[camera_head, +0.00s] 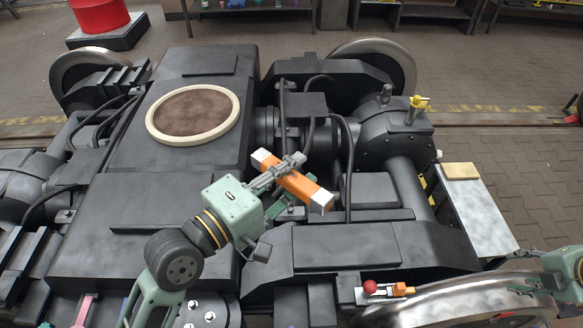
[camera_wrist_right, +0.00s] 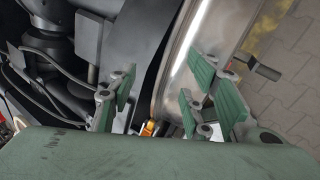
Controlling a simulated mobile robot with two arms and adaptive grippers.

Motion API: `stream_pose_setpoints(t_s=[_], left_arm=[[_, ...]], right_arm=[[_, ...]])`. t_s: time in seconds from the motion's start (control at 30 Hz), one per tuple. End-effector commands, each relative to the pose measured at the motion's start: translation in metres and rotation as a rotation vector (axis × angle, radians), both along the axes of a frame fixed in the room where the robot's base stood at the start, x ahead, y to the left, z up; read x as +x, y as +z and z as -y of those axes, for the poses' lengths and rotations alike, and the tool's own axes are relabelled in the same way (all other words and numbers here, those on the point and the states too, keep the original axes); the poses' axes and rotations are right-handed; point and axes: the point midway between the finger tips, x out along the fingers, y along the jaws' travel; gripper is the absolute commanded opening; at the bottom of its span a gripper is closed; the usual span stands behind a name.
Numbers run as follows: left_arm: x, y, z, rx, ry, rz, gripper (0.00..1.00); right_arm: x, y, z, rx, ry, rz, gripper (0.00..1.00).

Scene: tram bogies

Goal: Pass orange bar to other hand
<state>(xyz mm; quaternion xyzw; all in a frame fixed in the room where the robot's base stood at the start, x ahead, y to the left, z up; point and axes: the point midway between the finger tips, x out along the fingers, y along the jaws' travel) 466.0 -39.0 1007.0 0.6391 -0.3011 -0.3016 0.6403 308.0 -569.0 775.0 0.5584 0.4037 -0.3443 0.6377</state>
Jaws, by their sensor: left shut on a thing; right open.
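The orange bar (camera_head: 301,186) has white ends and lies diagonally in the air above the dark bogie in the head view. My left gripper (camera_head: 282,172) is shut on it near its middle. Both ends of the bar stick out past the fingers. My right gripper (camera_wrist_right: 160,95) is open and empty in the right wrist view, above a shiny wheel rim. The bar cannot be made out in the right wrist view.
The bogie (camera_head: 150,190) fills the middle, with cables and a round brown-topped disc (camera_head: 193,114). A shiny wheel (camera_head: 470,300) is at the lower right. A small red ball-topped part (camera_head: 370,287) sits near it. A grey-white table (camera_head: 478,215) with a yellowish block (camera_head: 460,171) stands at right.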

Motion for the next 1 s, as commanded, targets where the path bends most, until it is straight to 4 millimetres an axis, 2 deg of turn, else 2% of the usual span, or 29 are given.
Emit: stream_pose_setpoints(t_s=[0.03, 0.1, 0.3, 0.53, 0.6, 0.67, 0.77, 1.0], left_arm=[[0.000, 0.001, 0.000, -0.002, 0.000, 0.001, 0.00], [0.000, 0.001, 0.000, -0.002, 0.000, 0.001, 0.00], [0.000, 0.001, 0.000, -0.002, 0.000, 0.001, 0.00], [0.000, 0.000, 0.000, -0.002, 0.000, 0.001, 0.00], [0.000, 0.000, 0.000, -0.002, 0.000, 0.001, 0.00], [0.000, 0.000, 0.000, -0.002, 0.000, 0.001, 0.00], [0.000, 0.001, 0.000, -0.002, 0.000, 0.001, 0.00], [0.000, 0.001, 0.000, -0.002, 0.000, 0.001, 0.00]], right_arm=[[-0.028, -0.014, 0.001, -0.009, 0.028, -0.055, 0.45], [-0.063, -0.030, 0.001, -0.017, 0.070, -0.122, 0.45], [-0.166, -0.061, -0.002, -0.016, 0.193, -0.313, 0.45], [-0.276, -0.089, -0.015, 0.033, 0.326, -0.500, 0.45], [-0.301, -0.109, -0.026, 0.064, 0.359, -0.534, 0.45], [-0.299, -0.137, -0.040, 0.087, 0.357, -0.521, 0.45], [-0.272, -0.178, -0.058, 0.107, 0.305, -0.462, 0.45], [-0.186, -0.263, -0.110, 0.177, 0.061, -0.289, 0.45]])
